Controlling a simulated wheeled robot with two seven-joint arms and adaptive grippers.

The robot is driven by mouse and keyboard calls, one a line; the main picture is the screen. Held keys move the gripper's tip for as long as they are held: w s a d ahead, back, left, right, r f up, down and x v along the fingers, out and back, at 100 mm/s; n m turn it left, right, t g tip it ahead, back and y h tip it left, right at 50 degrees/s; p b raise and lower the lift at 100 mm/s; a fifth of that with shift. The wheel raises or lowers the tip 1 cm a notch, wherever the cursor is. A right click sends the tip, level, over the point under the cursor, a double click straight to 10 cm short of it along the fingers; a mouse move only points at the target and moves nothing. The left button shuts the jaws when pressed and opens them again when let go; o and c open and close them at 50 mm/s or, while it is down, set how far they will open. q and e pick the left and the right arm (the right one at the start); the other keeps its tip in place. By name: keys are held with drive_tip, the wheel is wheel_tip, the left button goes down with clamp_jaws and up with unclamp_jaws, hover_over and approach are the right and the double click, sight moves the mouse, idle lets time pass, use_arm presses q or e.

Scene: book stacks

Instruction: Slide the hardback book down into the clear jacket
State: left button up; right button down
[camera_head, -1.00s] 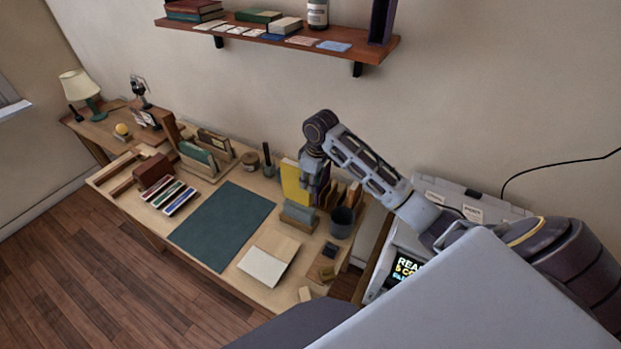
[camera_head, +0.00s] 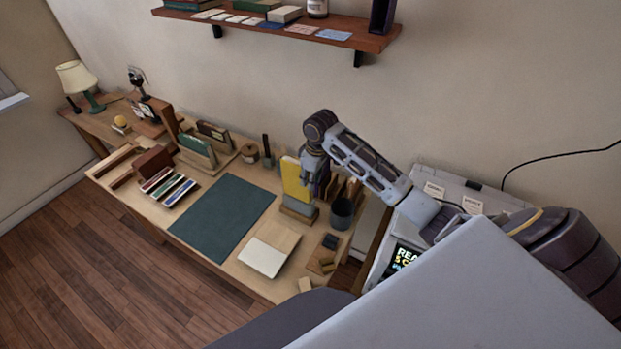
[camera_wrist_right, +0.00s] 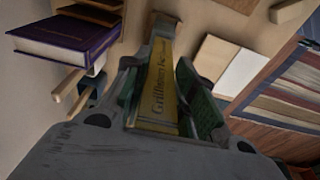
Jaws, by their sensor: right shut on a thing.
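My right gripper (camera_head: 312,172) is shut on a yellow hardback book (camera_head: 294,180). The book is held upright above the right half of the desk, its lower edge close to a small grey-blue stand (camera_head: 298,212). I cannot tell whether the two touch. In the right wrist view, the book's yellow spine (camera_wrist_right: 162,90) with printed lettering lies between the two fingers of the right gripper (camera_wrist_right: 172,75). I cannot make out the clear jacket in either view. My left gripper is not in view.
A dark cup (camera_head: 342,212) stands close right of the stand. A purple book (camera_wrist_right: 68,38) shows in the right wrist view. A green mat (camera_head: 222,217) and a pale sheet (camera_head: 262,256) lie on the desk. A wall shelf (camera_head: 370,38) hangs above.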

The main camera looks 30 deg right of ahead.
sight(310, 195)
drive_tip(key=shift+p, duration=0.4)
idle(0.4)
drive_tip(key=shift+f+b, duration=0.85)
drive_tip(key=shift+f, duration=3.45)
idle(2.9)
